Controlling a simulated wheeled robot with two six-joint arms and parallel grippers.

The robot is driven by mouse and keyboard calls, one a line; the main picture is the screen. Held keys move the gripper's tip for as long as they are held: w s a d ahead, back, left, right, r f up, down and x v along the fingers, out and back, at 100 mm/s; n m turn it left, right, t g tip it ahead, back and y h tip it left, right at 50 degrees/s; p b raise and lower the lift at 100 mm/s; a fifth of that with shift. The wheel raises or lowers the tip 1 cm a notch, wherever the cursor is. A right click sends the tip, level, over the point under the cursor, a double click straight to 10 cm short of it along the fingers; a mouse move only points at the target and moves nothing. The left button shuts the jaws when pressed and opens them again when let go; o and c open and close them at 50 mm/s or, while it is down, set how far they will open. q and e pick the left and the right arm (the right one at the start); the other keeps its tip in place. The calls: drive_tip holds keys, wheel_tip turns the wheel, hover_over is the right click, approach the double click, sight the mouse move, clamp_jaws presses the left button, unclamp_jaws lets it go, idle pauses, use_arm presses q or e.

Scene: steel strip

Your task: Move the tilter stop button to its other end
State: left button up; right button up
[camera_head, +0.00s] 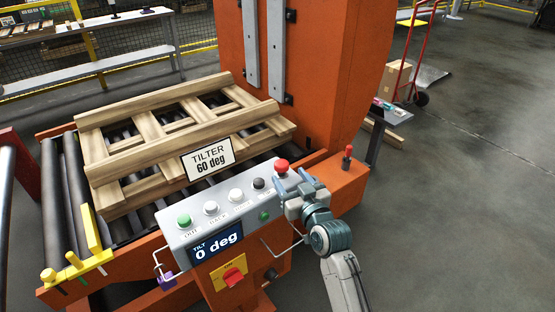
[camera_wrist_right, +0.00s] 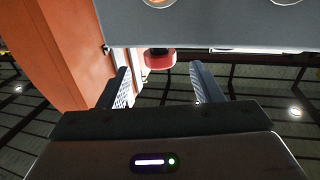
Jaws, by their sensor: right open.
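The tilter stop button is a red mushroom head (camera_head: 281,165) at the right end of the grey control panel (camera_head: 208,232). In the right wrist view the red button (camera_wrist_right: 160,58) is just beyond the fingertips, roughly midway between them. My right gripper (camera_head: 294,182) is at the panel's right end, close beside the button; its open fingers also show in the wrist view (camera_wrist_right: 163,84). I see no contact with the button, and its exact depth is hard to tell. My left gripper is not in view.
Green (camera_head: 184,221), white and black buttons line the panel beside the stop button. A display (camera_head: 216,246) reads "TILT 0 deg". A red switch (camera_head: 233,277) sits below, and a red-topped lever (camera_head: 347,156) stands right.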

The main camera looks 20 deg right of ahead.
sight(279, 162)
drive_tip(key=w, duration=0.6)
drive_tip(key=shift+w+a+f, duration=0.1)
drive_tip(key=shift+w+a, duration=0.2)
drive_tip(key=shift+a, duration=0.1)
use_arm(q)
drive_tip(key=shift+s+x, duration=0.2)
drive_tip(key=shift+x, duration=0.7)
use_arm(e)
drive_tip(key=shift+w+a, duration=0.1)
drive_tip(key=shift+w, duration=0.65)
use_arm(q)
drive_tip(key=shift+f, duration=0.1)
use_arm(e)
drive_tip(key=shift+c, duration=0.5)
clamp_jaws()
drive_tip(key=shift+r+p, duration=0.7)
drive_tip(key=shift+p, duration=0.2)
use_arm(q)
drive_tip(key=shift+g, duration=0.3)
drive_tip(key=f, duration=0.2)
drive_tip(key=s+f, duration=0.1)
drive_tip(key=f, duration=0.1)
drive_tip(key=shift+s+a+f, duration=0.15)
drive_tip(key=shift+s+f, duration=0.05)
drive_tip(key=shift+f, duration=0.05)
